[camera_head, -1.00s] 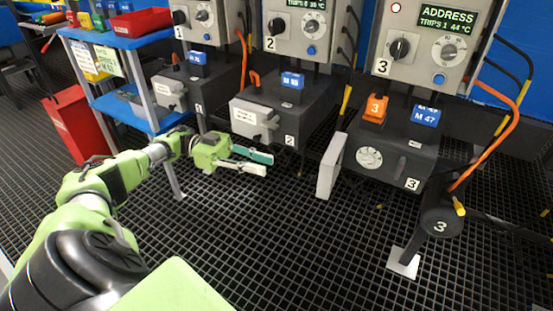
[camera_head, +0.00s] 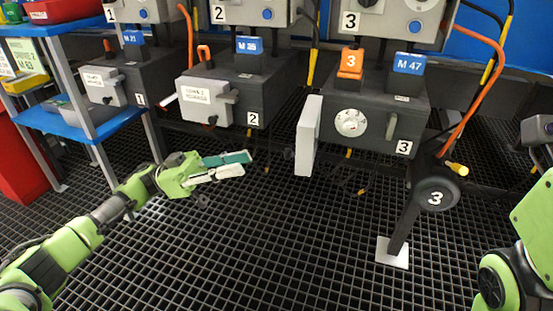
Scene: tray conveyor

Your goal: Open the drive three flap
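Drive three is the dark box (camera_head: 378,112) right of centre, marked 3. Its pale flap (camera_head: 308,136) stands out from the left side of the box front, swung open. A white round dial (camera_head: 350,123) and a small grey handle (camera_head: 391,127) show uncovered on the front. My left gripper (camera_head: 246,163) is left of the flap and lower in the picture, apart from it. Its two fingers, one teal and one white, are parted with nothing between them. Part of my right arm (camera_head: 520,235) shows at the right edge; its fingertips are not visible.
Drive two (camera_head: 262,92) and drive one (camera_head: 145,80) stand to the left, with pale covers on their fronts. A blue shelf unit (camera_head: 75,120) is at left. The grated floor ahead is open.

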